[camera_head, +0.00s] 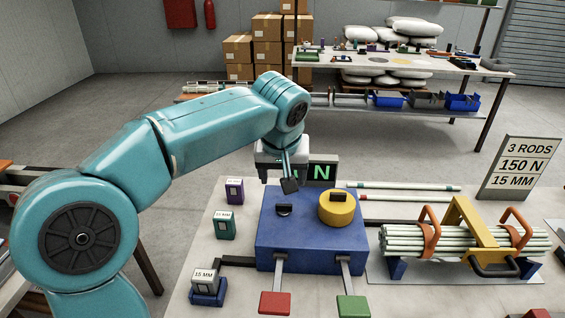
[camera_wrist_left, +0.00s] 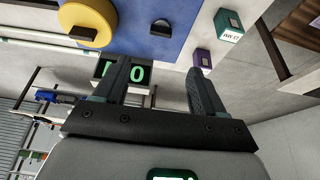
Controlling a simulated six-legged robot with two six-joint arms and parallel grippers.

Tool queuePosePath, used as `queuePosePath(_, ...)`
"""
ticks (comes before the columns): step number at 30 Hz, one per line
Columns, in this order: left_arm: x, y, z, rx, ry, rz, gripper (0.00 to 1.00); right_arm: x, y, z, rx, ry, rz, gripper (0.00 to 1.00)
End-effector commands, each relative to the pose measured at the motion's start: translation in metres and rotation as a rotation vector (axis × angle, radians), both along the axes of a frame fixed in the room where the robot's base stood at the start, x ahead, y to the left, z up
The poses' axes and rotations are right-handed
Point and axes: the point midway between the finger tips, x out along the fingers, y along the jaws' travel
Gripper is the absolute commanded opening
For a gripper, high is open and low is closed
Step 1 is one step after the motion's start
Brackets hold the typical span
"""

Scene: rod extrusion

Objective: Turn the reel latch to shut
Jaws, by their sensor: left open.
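A blue box (camera_head: 310,243) stands on the table and also fills the top of the left wrist view (camera_wrist_left: 135,40). On its top are a yellow round reel (camera_head: 337,211) with a black latch-like bar (camera_head: 338,197), and a small black half-round knob (camera_head: 283,209). In the left wrist view the reel (camera_wrist_left: 85,22) is at upper left and the knob (camera_wrist_left: 160,26) at top centre. I cannot tell which black part is the reel latch. My left gripper (camera_head: 289,184) is open and empty, above the box's far edge; its fingers (camera_wrist_left: 158,75) are apart. My right gripper is out of view.
A display (camera_head: 323,171) with green characters stands behind the box, partly hidden by my gripper. Red (camera_head: 275,303) and green (camera_head: 352,308) pedals are in front. Small labelled blocks stand left; a strapped rod bundle (camera_head: 435,239) and sign (camera_head: 518,165) are right.

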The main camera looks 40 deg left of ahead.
Motion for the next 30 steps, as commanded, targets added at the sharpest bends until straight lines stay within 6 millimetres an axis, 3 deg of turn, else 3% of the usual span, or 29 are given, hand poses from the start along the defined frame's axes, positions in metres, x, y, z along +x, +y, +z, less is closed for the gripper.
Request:
queuePosePath(3, -0.005, -0.005, 0.018, 0.0, -0.001, -0.001, 0.7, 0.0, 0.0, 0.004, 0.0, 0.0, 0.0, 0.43)
queuePosePath(7, -0.008, -0.007, 0.027, 0.0, -0.001, 0.0, 0.7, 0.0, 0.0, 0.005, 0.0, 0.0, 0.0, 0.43)
queuePosePath(30, -0.009, -0.008, 0.028, 0.001, -0.001, 0.0, 0.7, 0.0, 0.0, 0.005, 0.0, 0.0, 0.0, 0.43)
